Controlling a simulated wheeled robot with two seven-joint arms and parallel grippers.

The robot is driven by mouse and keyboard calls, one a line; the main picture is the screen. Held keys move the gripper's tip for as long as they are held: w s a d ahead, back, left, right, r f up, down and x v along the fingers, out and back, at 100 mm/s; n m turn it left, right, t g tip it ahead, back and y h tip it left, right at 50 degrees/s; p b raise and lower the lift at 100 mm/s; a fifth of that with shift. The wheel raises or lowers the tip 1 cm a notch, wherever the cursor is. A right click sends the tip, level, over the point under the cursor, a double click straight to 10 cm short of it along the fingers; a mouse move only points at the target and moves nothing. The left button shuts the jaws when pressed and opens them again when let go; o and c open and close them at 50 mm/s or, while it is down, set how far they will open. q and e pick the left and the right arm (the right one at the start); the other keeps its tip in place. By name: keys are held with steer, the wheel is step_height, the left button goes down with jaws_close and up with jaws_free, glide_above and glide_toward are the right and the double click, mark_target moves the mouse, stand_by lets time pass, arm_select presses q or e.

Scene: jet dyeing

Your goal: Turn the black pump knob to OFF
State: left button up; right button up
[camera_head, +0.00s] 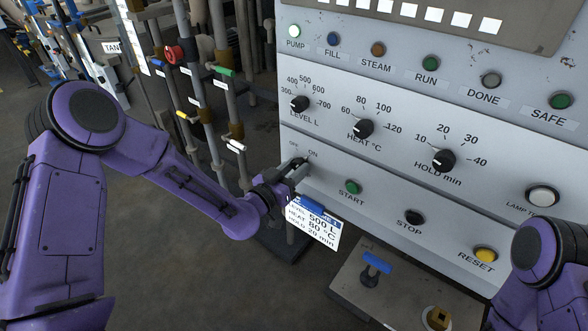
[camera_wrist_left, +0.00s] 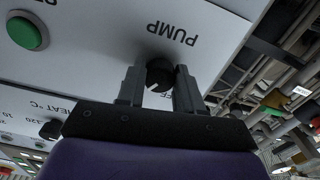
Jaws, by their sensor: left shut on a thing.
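The black pump knob (camera_wrist_left: 160,74) sits on the white panel under the upside-down PUMP label in the left wrist view. Its white pointer mark shows on the knob's lower-left side. My left gripper (camera_wrist_left: 158,88) has one finger on each side of the knob and is shut on it. In the head view my left gripper (camera_head: 297,168) is at the lower left of the panel and mostly hides the knob, just below the OFF and ON labels. The PUMP lamp (camera_head: 294,31) looks lit white. My right gripper is out of view.
The control panel (camera_head: 400,165) also carries the LEVEL knob (camera_head: 299,104), HEAT knob (camera_head: 364,128), HOLD knob (camera_head: 443,160), green START button (camera_head: 352,187), black STOP button (camera_head: 414,217) and yellow RESET button (camera_head: 485,255). A settings card (camera_head: 315,222) hangs below my left gripper. Pipes with valves stand left.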

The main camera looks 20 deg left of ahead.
arm_select(q)
steer(key=n+b, duration=0.2)
steer(key=n, duration=0.7)
steer(key=shift+n, duration=0.4)
steer(key=shift+d+n+b, duration=0.1)
steer(key=shift+n+b, duration=0.25)
steer(key=shift+n, duration=1.25)
steer(key=shift+s, duration=0.1)
steer(key=o, duration=1)
steer(key=shift+o, duration=0.2)
